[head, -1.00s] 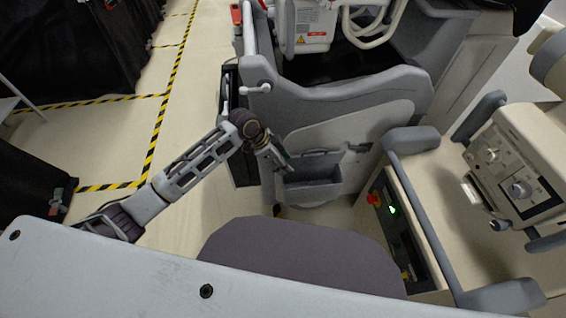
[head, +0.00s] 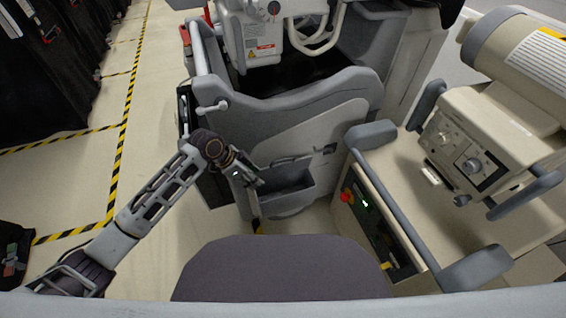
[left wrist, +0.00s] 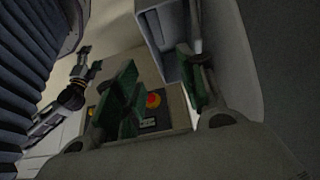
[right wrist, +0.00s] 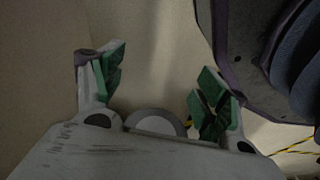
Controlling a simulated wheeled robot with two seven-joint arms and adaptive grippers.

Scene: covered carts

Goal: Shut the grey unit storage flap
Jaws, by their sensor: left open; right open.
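The grey unit (head: 290,120) stands ahead in the head view. Low on its side is its storage flap (head: 288,201), which tilts outward with a dark gap above it, so it stands open. My left gripper (head: 251,181) is at the left end of the flap in the head view; I cannot tell whether it touches. In the left wrist view my left gripper (left wrist: 155,85) is open, with green pads apart, and a grey box-like part, likely the flap (left wrist: 160,38), lies just beyond the fingers. My right gripper (right wrist: 160,88) shows only in the right wrist view, open and empty.
A cream machine (head: 490,140) on a cart with grey rails (head: 395,210) stands at the right. Its red button (head: 347,196) is close to the flap. Black covered carts (head: 50,70) stand far left. Floor between them and the unit is clear, with striped tape (head: 121,150).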

